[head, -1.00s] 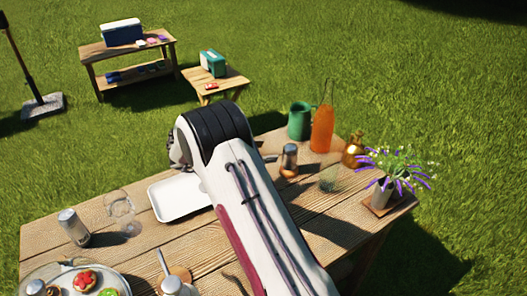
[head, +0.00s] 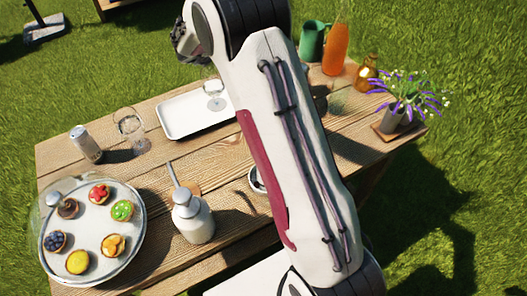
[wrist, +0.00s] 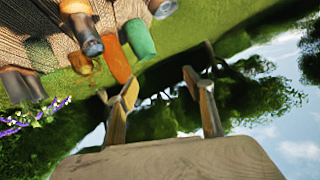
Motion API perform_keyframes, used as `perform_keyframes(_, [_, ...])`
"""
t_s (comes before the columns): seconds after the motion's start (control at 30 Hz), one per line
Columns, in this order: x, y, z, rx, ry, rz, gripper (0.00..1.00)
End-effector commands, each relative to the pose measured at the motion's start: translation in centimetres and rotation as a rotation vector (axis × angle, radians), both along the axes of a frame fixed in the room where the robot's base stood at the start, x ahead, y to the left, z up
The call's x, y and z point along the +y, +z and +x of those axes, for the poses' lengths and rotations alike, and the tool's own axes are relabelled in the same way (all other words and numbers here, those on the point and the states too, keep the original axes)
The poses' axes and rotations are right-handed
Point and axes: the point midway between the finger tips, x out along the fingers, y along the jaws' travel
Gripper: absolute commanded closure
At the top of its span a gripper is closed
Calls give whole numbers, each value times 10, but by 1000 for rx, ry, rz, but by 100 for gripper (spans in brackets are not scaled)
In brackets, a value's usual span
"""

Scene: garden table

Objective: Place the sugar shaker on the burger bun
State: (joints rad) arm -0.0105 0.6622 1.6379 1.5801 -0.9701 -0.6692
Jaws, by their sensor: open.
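A shaker with a dark metal cap and an amber-brown lower part (wrist: 88,40) shows upside down in the wrist view, among the bottles; it looks like the sugar shaker. In the head view it is almost wholly hidden behind my arm. I cannot make out a burger bun for certain. A flat brown round thing (head: 191,187) lies partly hidden behind a white dispenser; I cannot tell what it is. My gripper (wrist: 160,86) is open and empty, with only trees and sky between its fingers. It is raised off the table, apart from the shaker.
A white tray (head: 185,122) lies behind. A green jug (head: 312,41), orange bottle (head: 335,50), amber bottle (head: 367,72) and potted plant (head: 391,116) stand at right.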

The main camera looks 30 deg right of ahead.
Motion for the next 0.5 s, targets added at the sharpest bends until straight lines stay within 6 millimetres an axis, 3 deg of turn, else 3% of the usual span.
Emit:
perform_keyframes(0.03, [6, 15, 4, -25, 43, 7, 48])
perform_keyframes(0.27, [40, 70, 21, -109, 258, 42, 48])
perform_keyframes(0.5, [85, 119, 19, -156, 477, 78, 48])
